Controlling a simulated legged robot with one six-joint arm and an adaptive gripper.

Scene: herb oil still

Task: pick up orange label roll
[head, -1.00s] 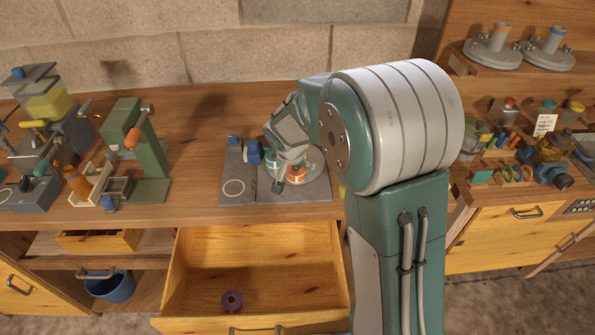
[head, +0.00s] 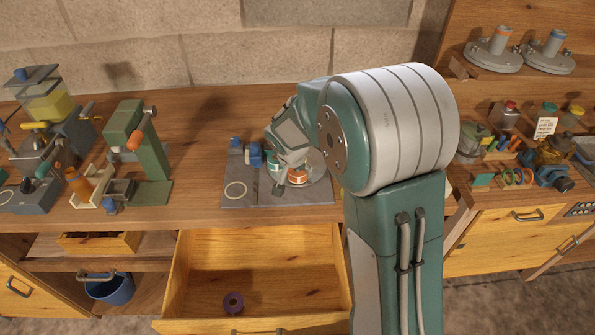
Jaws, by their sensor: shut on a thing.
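The orange label roll (head: 298,173) is a small orange ring with a pale centre, on the dark grey mat (head: 238,198) on the bench. My gripper (head: 286,181) points down over the mat and is shut on the orange label roll. My arm and wrist hide part of the roll and most of the fingers. I cannot tell whether the roll is touching the mat or just above it.
A blue clamp-like part (head: 254,155) stands left of my gripper on the mat. A green press (head: 135,150) stands further left. The bench between press and mat is clear.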

